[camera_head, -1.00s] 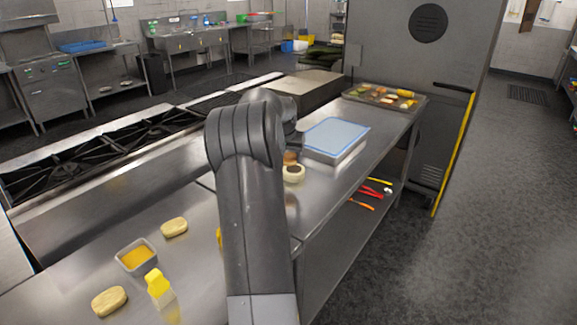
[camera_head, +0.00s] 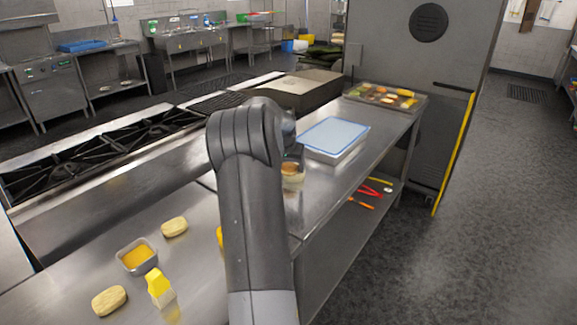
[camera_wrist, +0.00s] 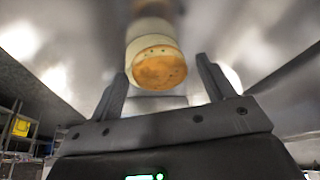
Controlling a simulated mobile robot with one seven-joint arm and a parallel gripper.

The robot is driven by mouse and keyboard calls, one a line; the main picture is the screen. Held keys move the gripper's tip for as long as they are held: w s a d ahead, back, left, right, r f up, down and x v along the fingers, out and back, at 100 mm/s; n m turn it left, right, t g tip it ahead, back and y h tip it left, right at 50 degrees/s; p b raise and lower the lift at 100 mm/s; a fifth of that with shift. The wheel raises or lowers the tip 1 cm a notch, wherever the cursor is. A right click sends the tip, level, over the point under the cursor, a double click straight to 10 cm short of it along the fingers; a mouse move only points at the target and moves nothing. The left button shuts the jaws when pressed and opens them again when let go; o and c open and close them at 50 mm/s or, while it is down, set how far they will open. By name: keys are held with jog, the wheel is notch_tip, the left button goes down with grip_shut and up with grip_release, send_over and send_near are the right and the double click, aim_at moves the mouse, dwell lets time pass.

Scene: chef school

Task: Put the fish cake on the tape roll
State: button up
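The fish cake (camera_head: 289,168) is a small round orange-brown patty. In the head view it appears to lie on top of the cream tape roll (camera_head: 293,179), whose dark centre is now covered. The fish cake shows as an orange-brown disc in the wrist view (camera_wrist: 159,68), with a cream cylinder behind it. My gripper (camera_wrist: 165,80) is open. Its two fingers stand apart on either side of the view, with visible gaps to the fish cake, which lies beyond the fingertips. In the head view my arm hides part of the gripper.
A blue-topped tray (camera_head: 335,136) stands right behind the tape roll. A tray of food (camera_head: 386,97) is at the counter's far end. The stove (camera_head: 90,150) runs along the left.

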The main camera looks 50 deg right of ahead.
jog(key=v, duration=1.2)
jog(key=a+r+n+t+y, duration=0.1)
jog(key=a+r+n, duration=0.25)
jog(key=a, duration=1.25)
jog(key=a+r+n+t+y, duration=0.1)
jog(key=a+r+n+t, duration=0.2)
jog(key=a, duration=1.3)
jog(key=s+a+f+n+y, duration=0.1)
jog(key=s+a+f+n, duration=0.1)
jog(key=s+a, duration=0.6)
jog(key=s+a+f+n+y, duration=0.1)
jog(key=s+a+n, duration=0.4)
jog(key=a, duration=0.9)
jog(key=s+f, duration=0.1)
jog(key=s, duration=0.2)
jog(key=shift+f, duration=0.25)
jog(key=shift+o, duration=0.4)
